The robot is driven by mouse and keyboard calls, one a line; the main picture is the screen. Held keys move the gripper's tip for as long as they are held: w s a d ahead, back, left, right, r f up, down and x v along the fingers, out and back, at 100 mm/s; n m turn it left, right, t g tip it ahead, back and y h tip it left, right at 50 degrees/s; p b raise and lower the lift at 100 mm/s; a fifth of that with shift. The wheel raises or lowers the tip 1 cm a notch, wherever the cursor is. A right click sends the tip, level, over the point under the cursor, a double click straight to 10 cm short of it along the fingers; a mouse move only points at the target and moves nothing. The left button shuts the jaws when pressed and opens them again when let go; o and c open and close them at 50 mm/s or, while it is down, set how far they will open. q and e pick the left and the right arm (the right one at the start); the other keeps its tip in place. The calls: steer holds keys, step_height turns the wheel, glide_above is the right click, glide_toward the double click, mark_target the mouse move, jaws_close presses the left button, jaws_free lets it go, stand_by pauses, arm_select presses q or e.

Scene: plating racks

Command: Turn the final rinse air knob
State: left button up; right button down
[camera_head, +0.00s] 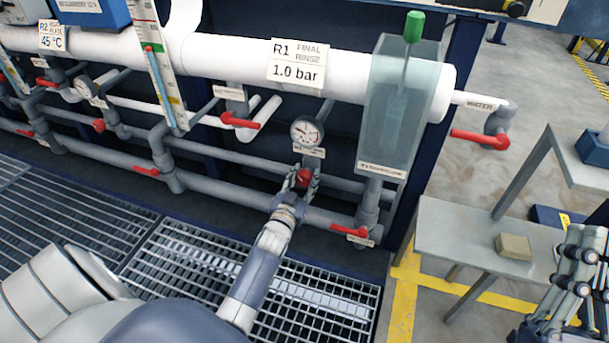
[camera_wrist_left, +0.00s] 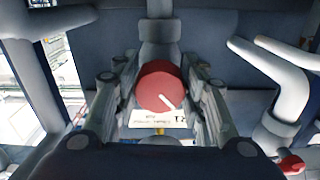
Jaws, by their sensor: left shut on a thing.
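The final rinse air knob is a round red knob (camera_head: 303,177) with a white pointer line, below the round pressure gauge (camera_head: 307,131) on the rinse piping. In the left wrist view the red knob (camera_wrist_left: 161,88) faces me, its white line pointing to the lower right. My left gripper (camera_head: 301,180) is at the knob with one finger on each side, shut on it. A white label (camera_wrist_left: 158,119) shows just under the knob, partly covered. My right gripper (camera_head: 577,268) is at the right edge; its finger state is unclear.
A sign reading R1 FINAL RINSE 1.0 bar (camera_head: 297,63) is on the white pipe above. Red lever handles (camera_head: 241,121) stick out nearby, one (camera_head: 350,231) at lower right of the knob. A grey bench (camera_head: 470,235) with a beige block (camera_head: 514,246) stands right. Grating covers the floor.

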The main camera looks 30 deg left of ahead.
arm_select(q)
steer(key=m, duration=0.3)
steer(key=shift+p, duration=0.3)
steer(key=m, duration=0.2)
steer(key=shift+m, duration=0.4)
steer(key=shift+a+m, duration=0.1)
steer(key=shift+m, duration=2.1)
arm_select(e)
steer(key=shift+w+a+f+g+h, duration=0.1)
steer(key=shift+w+f+g+h, duration=0.05)
steer(key=shift+w+f+g, duration=0.5)
steer(key=shift+w+d+f+g+h, duration=0.1)
steer(key=shift+w+f+g, duration=0.3)
steer(key=shift+f, duration=0.45)
steer(key=shift+w+a+f+g+h, duration=0.1)
steer(key=shift+w+f+g+h, duration=0.05)
steer(key=shift+w+f+g, duration=0.5)
steer(key=shift+s, duration=0.2)
arm_select(q)
steer(key=o, duration=1.1)
